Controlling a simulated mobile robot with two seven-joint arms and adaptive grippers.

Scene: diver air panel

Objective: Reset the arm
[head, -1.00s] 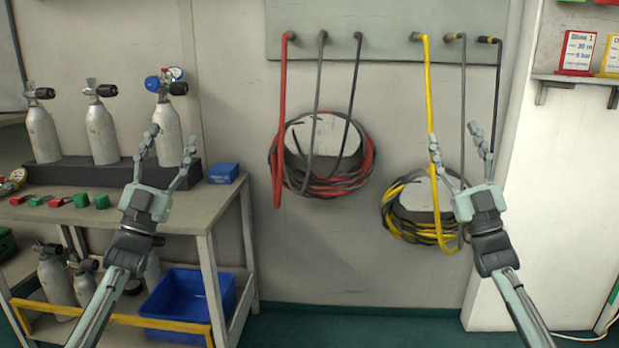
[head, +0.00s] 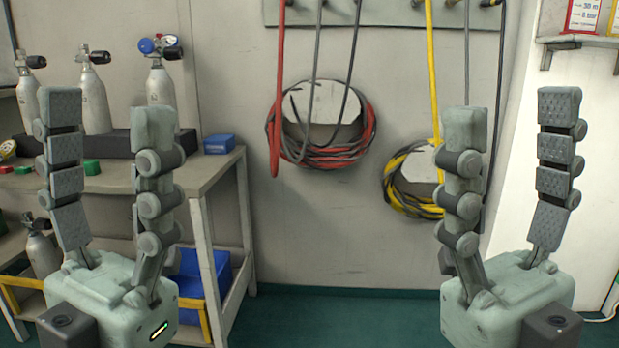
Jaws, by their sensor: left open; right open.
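My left gripper (head: 108,112) is in the left of the head view, raised upright with its fingers spread, open and empty. It is in front of the workbench and hides part of it. My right gripper (head: 513,112) is in the right of the view, also upright, open and empty. It is in front of the wall and covers part of the yellow hose coil (head: 404,182). Both grippers are close to the camera and appear to touch nothing. The arm links behind them are out of view.
A workbench (head: 207,172) at left bears several grey cylinders (head: 161,86), a small blue box (head: 219,144) and small green and red blocks. A blue bin (head: 190,275) is below. A red hose coil (head: 368,135) hangs on the wall. The floor between the grippers is clear.

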